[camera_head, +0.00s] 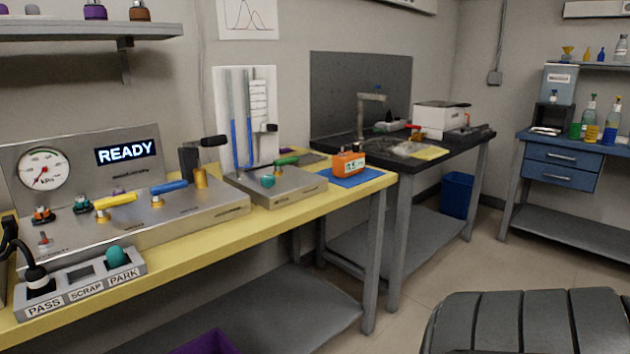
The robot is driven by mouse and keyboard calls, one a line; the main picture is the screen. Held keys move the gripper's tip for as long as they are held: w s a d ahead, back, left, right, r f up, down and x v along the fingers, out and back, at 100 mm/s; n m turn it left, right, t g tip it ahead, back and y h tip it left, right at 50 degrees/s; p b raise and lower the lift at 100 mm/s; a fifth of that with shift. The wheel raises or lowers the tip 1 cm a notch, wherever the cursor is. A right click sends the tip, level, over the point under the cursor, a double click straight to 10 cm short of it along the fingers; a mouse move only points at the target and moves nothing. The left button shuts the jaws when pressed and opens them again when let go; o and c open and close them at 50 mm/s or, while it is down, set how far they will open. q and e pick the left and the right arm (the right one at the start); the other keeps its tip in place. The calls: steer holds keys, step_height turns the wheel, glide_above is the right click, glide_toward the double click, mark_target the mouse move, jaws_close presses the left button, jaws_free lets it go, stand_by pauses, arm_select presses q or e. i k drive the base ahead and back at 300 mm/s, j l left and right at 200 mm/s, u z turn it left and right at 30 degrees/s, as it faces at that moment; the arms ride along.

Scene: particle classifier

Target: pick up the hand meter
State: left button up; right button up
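The hand meter appears to be the small orange device (348,163) with a pale display on its front. It stands on a blue mat (366,178) at the right end of the yellow bench (230,232). Nothing is holding it, and its front is unobstructed. Neither of my grippers shows in this view.
Left of the orange device is a metal manometer stand (272,187). Further left are a gauge panel (75,165) reading READY and a PASS/SCRAP/PARK tray (85,290). A dark table (445,148) stands beyond the bench. Open floor (425,262) lies right of the bench.

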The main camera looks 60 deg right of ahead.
mark_target(348, 164)
steer(key=i+z, duration=0.2)
steer(key=i, duration=0.25)
steer(key=i+j+z, duration=0.2)
steer(key=i, duration=0.25)
